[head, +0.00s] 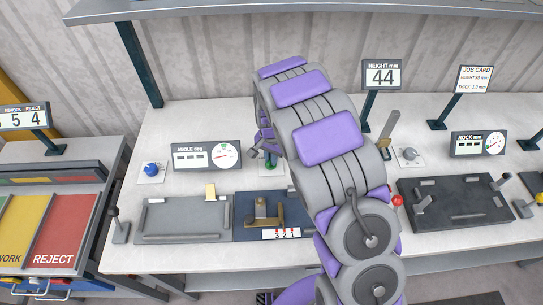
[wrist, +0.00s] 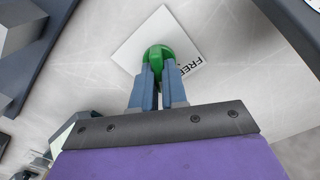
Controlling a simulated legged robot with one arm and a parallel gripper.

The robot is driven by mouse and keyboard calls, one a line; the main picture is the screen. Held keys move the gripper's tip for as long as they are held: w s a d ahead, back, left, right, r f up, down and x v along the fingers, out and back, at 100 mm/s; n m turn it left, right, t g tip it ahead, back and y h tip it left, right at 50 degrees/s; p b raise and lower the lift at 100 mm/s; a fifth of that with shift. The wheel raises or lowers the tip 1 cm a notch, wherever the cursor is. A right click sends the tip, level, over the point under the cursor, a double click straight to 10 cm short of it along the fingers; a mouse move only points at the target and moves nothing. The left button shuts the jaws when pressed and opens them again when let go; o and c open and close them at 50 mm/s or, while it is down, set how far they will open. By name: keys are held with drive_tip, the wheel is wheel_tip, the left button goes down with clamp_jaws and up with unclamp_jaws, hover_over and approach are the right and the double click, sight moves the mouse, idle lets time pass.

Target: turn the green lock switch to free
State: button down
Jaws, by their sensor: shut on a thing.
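The green lock switch (wrist: 158,53) is a round knob on a white square plate (wrist: 135,42) in the wrist view. The plate bears the word FREE beside the knob, partly covered. My gripper (wrist: 158,72) is shut on the green knob, one blue-grey finger on each side of its raised grip. In the head view the green switch (head: 271,163) shows small at the left of my arm, behind the dark blue block fixture. My arm and gripper hide most of it there. Any other marking on the plate is hidden.
A blue knob (head: 151,170) and the angle display (head: 207,155) stand to the left. A grey knob (head: 409,154), a lever (head: 389,128) and the height sign (head: 382,75) stand to the right. The dark blue fixture (head: 243,228) lies in front. The tabletop behind the angle display is clear.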

drive_tip(key=n+p, duration=0.1)
drive_tip(key=n, duration=0.2)
drive_tip(key=shift+a, duration=0.1)
drive_tip(key=n+p, duration=0.2)
drive_tip(key=n, duration=0.1)
drive_tip(key=shift+s+a+n, duration=0.1)
drive_tip(key=shift+n, duration=0.3)
drive_tip(key=n+p, duration=0.1)
drive_tip(key=n, duration=0.5)
drive_tip(key=shift+p, duration=0.35)
drive_tip(key=shift+f, duration=0.1)
drive_tip(key=c, duration=1.2)
unclamp_jaws()
drive_tip(key=shift+o, duration=0.2)
wheel_tip(320, 180, up, 17)
drive_tip(key=p, duration=0.1)
drive_tip(key=shift+r, duration=0.2)
